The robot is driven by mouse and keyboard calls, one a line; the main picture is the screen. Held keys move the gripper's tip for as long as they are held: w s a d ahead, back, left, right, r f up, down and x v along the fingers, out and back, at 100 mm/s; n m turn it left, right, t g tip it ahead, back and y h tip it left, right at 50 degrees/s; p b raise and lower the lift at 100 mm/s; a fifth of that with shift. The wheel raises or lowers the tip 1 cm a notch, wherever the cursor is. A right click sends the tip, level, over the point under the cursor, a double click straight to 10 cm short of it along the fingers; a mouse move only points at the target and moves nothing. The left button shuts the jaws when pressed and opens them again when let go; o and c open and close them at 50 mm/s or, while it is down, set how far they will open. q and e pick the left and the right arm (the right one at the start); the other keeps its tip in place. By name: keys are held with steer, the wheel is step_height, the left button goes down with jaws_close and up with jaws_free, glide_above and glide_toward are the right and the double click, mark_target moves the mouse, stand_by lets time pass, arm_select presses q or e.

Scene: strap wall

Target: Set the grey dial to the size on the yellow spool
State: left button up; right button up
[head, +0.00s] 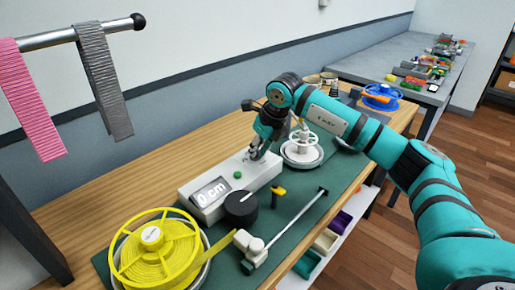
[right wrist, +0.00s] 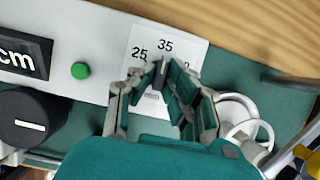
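The yellow spool (head: 152,252) stands at the near left of the green mat; the writing on its pale centre label is too small to read. The white box has a square dial plate (right wrist: 190,46) with 25, 35 and "mm" legible; other marks are covered. The grey dial (right wrist: 162,72) shows only as a thin grey piece between my fingertips, so its setting is hard to read. My right gripper (right wrist: 160,76) is over the plate, its fingertips close together on that piece. It also shows in the head view (head: 254,154). My left gripper is not in view.
The box has a "0 cm" display (head: 210,193), a green button (head: 237,174) and a black knob (head: 241,208). A white spoked wheel (head: 302,147) stands behind my gripper. Pink (head: 32,105) and grey (head: 104,85) straps hang from a rail at left.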

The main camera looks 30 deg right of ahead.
steer(key=o, duration=0.4)
steer(key=v, duration=1.2)
